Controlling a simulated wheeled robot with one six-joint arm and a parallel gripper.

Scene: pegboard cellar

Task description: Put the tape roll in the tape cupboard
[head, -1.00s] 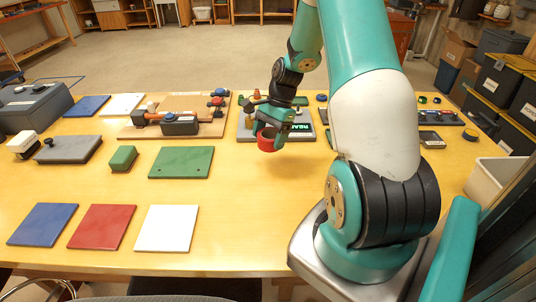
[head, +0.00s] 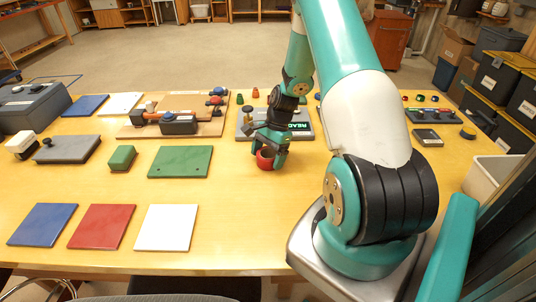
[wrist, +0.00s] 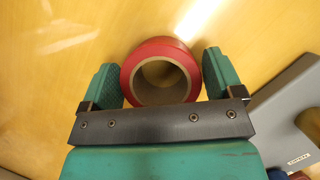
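The tape roll is a red ring with a tan core (head: 265,160), over the middle of the yellow table. It also shows in the wrist view (wrist: 129,78), with its hole facing the camera. My gripper (head: 270,152) has its two teal fingers on opposite sides of the roll, close against it. I cannot tell whether the roll touches the table. I cannot make out a tape cupboard in either view.
Behind the roll is a grey device with a lit display (head: 298,126). A green plate (head: 180,162) and a green block (head: 122,158) lie to the left. Blue, red and white plates (head: 165,228) lie at the front left. A red cabinet (head: 388,38) stands at the back. Table in front of the roll is clear.

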